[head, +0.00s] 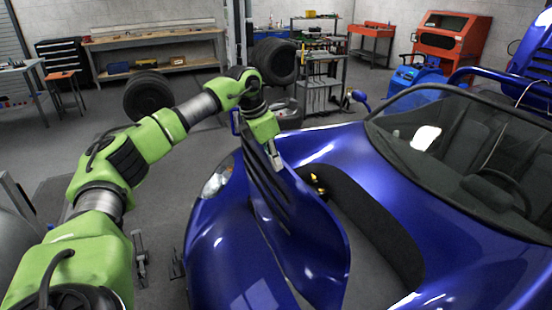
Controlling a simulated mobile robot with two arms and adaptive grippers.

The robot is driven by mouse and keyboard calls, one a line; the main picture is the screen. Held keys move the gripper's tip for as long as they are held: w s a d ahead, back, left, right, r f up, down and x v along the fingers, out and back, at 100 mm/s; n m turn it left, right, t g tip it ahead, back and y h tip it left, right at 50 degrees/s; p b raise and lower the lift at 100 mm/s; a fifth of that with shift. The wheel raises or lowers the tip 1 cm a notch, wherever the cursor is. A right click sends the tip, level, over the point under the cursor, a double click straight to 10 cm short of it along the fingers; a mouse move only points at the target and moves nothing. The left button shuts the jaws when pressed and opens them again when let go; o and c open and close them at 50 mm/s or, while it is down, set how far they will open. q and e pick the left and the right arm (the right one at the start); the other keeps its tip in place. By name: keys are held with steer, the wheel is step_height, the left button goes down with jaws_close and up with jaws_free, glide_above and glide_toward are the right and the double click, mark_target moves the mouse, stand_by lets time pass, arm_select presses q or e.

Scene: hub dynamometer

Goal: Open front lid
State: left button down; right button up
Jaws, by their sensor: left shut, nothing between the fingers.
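The front lid (318,232) of a blue car stands tilted up in the head view, with dark slats on its face. To its right, the front compartment (345,240) shows as an open hollow with a dark curved edge and a small yellow item inside. My left gripper (275,160) is at the upper part of the lid, its fingers pointing down and shut with nothing between them. It overlaps the lid in view; I cannot tell whether it touches it. My right gripper is not in view.
The blue car body (225,255) fills the lower middle, with a headlight (217,178) on its left. The windshield (460,150) and a side mirror (360,97) lie beyond the compartment. Tires (148,97) and shelves (325,75) stand behind.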

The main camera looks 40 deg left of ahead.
arm_select(q)
steer(key=shift+a, duration=0.1)
steer(key=shift+w, duration=0.2)
steer(key=w+d+p, duration=0.1)
steer(key=w, duration=0.2)
steer(key=w+d+p, duration=0.1)
steer(key=shift+w+d+r+p, duration=0.2)
steer(key=shift+d+r+p, duration=0.05)
steer(key=shift+d+p, duration=0.1)
steer(key=w+d+f+p, duration=0.1)
steer(key=w+d, duration=0.1)
steer(key=w, duration=0.3)
steer(key=shift+w+d, duration=0.2)
steer(key=shift+d, duration=0.15)
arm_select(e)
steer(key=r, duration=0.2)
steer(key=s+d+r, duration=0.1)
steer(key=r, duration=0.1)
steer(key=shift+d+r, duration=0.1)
